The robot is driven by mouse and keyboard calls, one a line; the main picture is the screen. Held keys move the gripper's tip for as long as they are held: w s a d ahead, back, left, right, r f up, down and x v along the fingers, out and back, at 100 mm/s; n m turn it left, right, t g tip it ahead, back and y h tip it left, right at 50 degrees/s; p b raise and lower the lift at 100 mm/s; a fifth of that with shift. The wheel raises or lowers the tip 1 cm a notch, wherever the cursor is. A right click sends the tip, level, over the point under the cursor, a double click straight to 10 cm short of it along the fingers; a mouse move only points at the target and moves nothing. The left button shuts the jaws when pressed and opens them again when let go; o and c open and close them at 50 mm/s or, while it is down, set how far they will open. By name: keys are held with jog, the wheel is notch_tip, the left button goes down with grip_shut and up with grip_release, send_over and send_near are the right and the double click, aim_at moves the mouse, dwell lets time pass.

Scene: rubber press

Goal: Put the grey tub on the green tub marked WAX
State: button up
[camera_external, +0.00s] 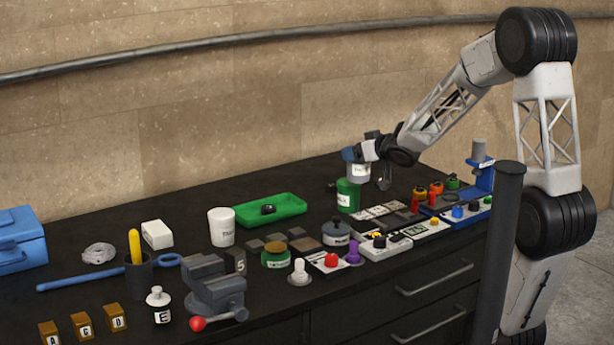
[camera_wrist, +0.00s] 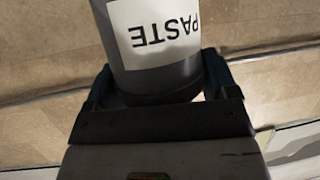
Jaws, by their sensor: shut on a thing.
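My gripper (camera_external: 362,152) is shut on the grey tub (camera_external: 358,174). In the wrist view the grey tub (camera_wrist: 160,75) sits between the two fingers (camera_wrist: 158,88), and its white label reads PASTE, upside down. The green tub (camera_external: 348,197) stands upright on the bench below it, with a pale label too small to read surely. The grey tub appears right over the green tub's top, slightly to the right in the picture. I cannot tell whether the two touch. The green tub does not show in the wrist view.
A green tray (camera_external: 285,213) with a dark item lies to the left. A white tub (camera_external: 222,228) and a dark round pot (camera_external: 336,233) stand nearer the front. Control panels with knobs (camera_external: 436,228) and a blue stand (camera_external: 480,178) are to the right.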

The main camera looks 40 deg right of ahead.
jog(key=shift+m+h, duration=0.3)
jog(key=shift+h, duration=0.2)
jog(key=shift+s+d+f, duration=0.1)
jog(key=shift+s+d, duration=0.3)
jog(key=shift+s, duration=0.4)
jog(key=shift+s+d+f, duration=0.1)
jog(key=shift+s+d, duration=0.35)
jog(key=shift+s, duration=0.3)
jog(key=shift+s+d, duration=0.4)
jog(key=shift+s, duration=0.4)
jog(key=w+d+f, duration=0.1)
jog(key=w+d, duration=0.2)
jog(key=w, duration=1.2)
jog(key=shift+w+f, duration=0.25)
jog(key=shift+w, duration=0.15)
jog(key=shift+f, duration=1.75)
jog(key=shift+f, duration=0.1)
jog(key=o, duration=1.1)
jog(key=shift+f, duration=0.1)
